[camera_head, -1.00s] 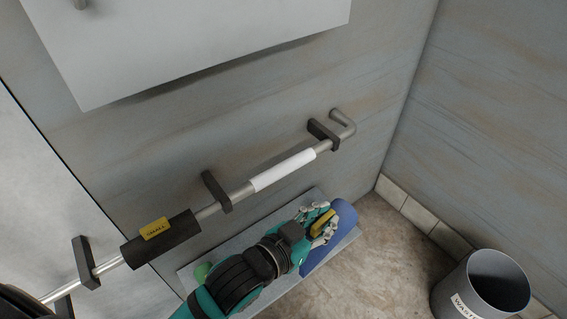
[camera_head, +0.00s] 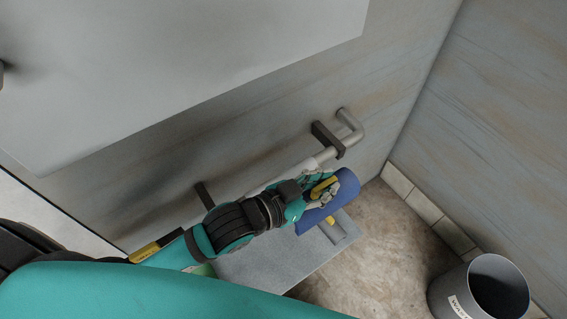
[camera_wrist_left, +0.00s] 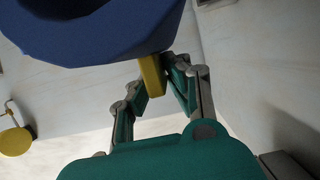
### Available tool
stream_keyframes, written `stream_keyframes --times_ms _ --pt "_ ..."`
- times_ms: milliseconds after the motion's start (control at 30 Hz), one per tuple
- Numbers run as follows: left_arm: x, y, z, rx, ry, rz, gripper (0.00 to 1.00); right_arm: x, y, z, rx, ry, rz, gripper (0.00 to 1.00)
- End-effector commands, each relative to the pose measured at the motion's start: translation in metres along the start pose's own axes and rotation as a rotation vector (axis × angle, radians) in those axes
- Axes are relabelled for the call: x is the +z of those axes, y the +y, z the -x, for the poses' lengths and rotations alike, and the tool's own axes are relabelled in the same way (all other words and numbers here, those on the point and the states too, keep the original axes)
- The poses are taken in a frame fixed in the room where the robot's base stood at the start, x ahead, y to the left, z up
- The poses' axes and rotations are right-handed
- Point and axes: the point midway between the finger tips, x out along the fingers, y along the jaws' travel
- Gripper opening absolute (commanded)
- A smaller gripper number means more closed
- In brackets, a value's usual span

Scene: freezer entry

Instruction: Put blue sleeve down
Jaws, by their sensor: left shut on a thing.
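The blue sleeve (camera_head: 327,209) is held by my left gripper (camera_head: 326,188), whose fingers are shut on its yellow tab. In the left wrist view the blue sleeve (camera_wrist_left: 95,35) fills the top, with the yellow tab (camera_wrist_left: 152,75) between the fingertips of my left gripper (camera_wrist_left: 160,78). In the head view the sleeve is tilted. It overlaps the right end of the grey shelf (camera_head: 272,262) in the picture; I cannot tell whether it touches. My right gripper is not in view.
A metal rail (camera_head: 352,130) on dark brackets runs along the wall, partly hidden by my arm. A white sleeve (camera_head: 268,185) on it shows only partly. A grey waste bin (camera_head: 450,290) stands on the floor at lower right. The floor between shelf and bin is clear.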

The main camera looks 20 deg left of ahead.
Motion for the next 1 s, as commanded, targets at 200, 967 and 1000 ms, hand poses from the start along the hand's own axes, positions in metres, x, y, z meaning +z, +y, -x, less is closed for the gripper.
stream_keyframes --times_ms 200,967,1000 --pt "0.009 -0.061 0.011 -0.004 -0.006 -0.009 0.0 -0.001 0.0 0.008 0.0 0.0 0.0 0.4" --pt "0.051 -0.113 0.009 0.001 0.001 0.0 0.0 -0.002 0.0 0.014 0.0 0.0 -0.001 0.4" --pt "0.051 -0.113 0.009 0.001 0.001 0.0 0.0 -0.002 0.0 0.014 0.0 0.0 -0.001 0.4"
